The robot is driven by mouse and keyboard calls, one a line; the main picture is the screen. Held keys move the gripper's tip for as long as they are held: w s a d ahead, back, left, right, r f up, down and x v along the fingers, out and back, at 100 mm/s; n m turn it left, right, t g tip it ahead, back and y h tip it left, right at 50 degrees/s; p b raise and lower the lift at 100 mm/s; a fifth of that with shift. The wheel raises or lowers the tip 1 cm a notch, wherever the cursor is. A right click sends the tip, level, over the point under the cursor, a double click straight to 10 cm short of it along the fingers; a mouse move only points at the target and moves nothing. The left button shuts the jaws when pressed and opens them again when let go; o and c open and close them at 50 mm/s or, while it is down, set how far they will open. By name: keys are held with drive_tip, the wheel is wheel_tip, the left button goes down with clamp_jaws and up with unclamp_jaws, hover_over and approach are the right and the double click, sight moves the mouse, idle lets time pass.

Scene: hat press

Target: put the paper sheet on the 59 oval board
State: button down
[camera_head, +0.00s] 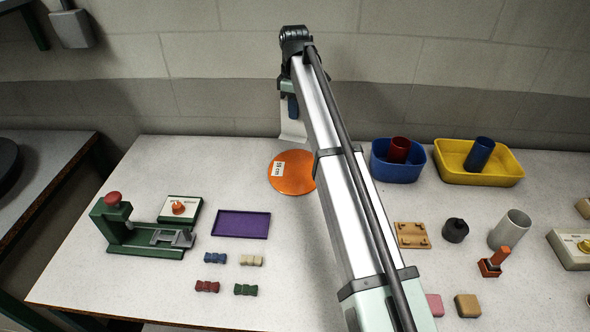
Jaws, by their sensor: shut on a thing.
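My gripper (291,108) is above the back of the table, left of my long arm link, and is shut on the paper sheet. The paper sheet (293,130) is white and hangs below the gripper, partly hidden by it. An orange oval board (296,184) lies flat on the table, just below the sheet in the picture. It has a white label with print too small to read surely. My arm covers the board's right edge. The sheet looks apart from the board, but its exact height is hard to tell.
A purple tray (242,224), a green press (122,232) and several small coloured blocks stand left. A blue bin (398,172) and a yellow bin (478,174) stand back right. A wooden square (412,234) and a grey cylinder (510,229) are right of my arm.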

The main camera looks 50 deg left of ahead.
sight(296, 140)
drive_tip(key=shift+s+d+f+n, duration=0.1)
drive_tip(key=shift+s+d+n, duration=0.2)
drive_tip(key=shift+d, duration=0.25)
drive_tip(key=shift+s+d+f+n, duration=0.1)
drive_tip(key=shift+s+d+n, duration=0.2)
drive_tip(key=shift+d, duration=0.25)
drive_tip(key=shift+n, duration=0.7)
drive_tip(key=shift+f, duration=5)
drive_tip(key=shift+f, duration=0.1)
drive_tip(key=c, duration=1.3)
unclamp_jaws()
wheel_tip(296, 140, up, 12)
